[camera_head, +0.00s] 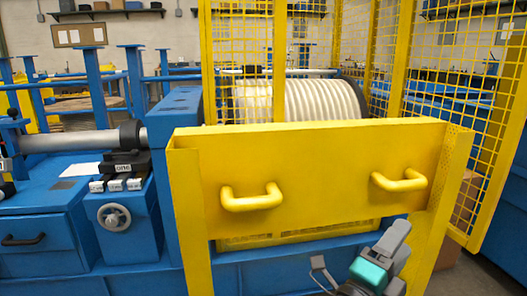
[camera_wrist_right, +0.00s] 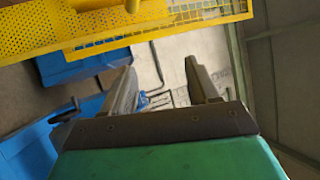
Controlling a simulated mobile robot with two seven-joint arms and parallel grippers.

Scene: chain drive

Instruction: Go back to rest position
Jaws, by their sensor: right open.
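My right gripper (camera_head: 366,262), grey with a teal body, is low in the head view, in front of the yellow guard panel (camera_head: 310,150). In the right wrist view its two dark fingers (camera_wrist_right: 163,82) stand apart with nothing between them. The right gripper is open and empty. The panel has two yellow handles, a left one (camera_head: 251,197) and a right one (camera_head: 400,181). The gripper is below the right handle and appears apart from it. My left gripper is not in view.
Yellow mesh fencing (camera_head: 240,60) stands around a large pale ribbed drum (camera_head: 300,99) behind the panel. A blue machine with a handwheel (camera_head: 114,216) and a drawer (camera_head: 40,238) is at left. A cardboard box (camera_head: 448,247) lies at right. Bare floor shows in the wrist view.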

